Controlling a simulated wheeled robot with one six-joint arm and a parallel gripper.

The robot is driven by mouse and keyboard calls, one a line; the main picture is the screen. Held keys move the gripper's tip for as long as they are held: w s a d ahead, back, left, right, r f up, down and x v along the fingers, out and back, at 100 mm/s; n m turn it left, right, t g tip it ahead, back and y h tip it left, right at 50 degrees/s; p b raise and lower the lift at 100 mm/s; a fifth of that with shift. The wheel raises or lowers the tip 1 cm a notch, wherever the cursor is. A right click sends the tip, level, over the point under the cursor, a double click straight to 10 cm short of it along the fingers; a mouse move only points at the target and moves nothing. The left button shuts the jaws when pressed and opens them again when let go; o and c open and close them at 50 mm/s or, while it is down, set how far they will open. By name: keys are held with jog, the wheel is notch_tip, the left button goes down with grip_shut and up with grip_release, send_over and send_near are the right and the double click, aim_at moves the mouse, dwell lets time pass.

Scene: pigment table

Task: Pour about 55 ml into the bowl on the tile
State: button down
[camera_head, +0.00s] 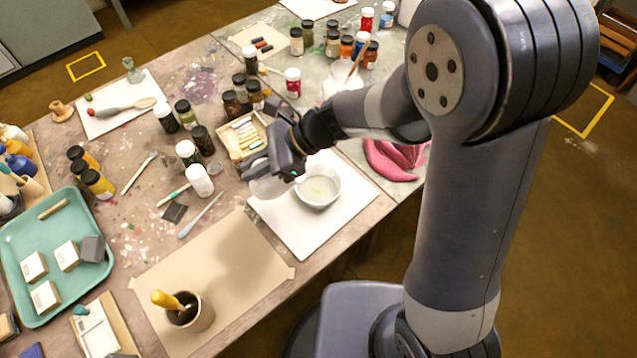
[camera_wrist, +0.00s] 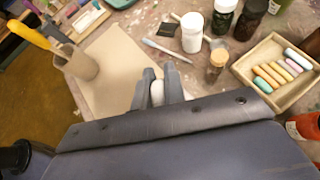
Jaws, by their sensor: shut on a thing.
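A pale bowl (camera_head: 318,192) stands on a white tile (camera_head: 305,240) near the table's right front edge. A small yellowish patch shows inside it. My gripper (camera_head: 276,165) is just left of the bowl, above the tile's left part. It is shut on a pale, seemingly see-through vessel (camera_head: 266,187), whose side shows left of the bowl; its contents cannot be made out. In the wrist view my gripper's fingers (camera_wrist: 158,86) close around a whitish piece of that vessel. The bowl is hidden in the wrist view.
A wooden box of pastels (camera_head: 240,142) and a white bottle (camera_head: 199,181) stand close to my gripper. A brown cup with a yellow-handled tool (camera_head: 197,318) stands on brown paper (camera_head: 235,262), otherwise clear. A green tray (camera_head: 30,245) is at left.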

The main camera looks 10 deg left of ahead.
jog(key=shift+w+d+f+g+y+b, duration=0.25)
jog(key=shift+y+b, duration=0.35)
jog(key=shift+b, duration=0.7)
jog(key=shift+d+r, duration=0.1)
jog(key=shift+r, duration=0.1)
jog(key=shift+d+r+y+b, duration=0.1)
jog(key=shift+r+y+b, duration=0.15)
jog(key=shift+y+b, duration=0.05)
jog(key=shift+w+d+r+g+y+b, duration=0.1)
jog(key=shift+d+r+g+y+b, duration=0.4)
jog(key=shift+b, duration=0.4)
jog(key=shift+w+d+r+y, duration=0.25)
jog(key=shift+d+y, duration=0.15)
jog(key=shift+d, duration=0.2)
dwell(0.4)
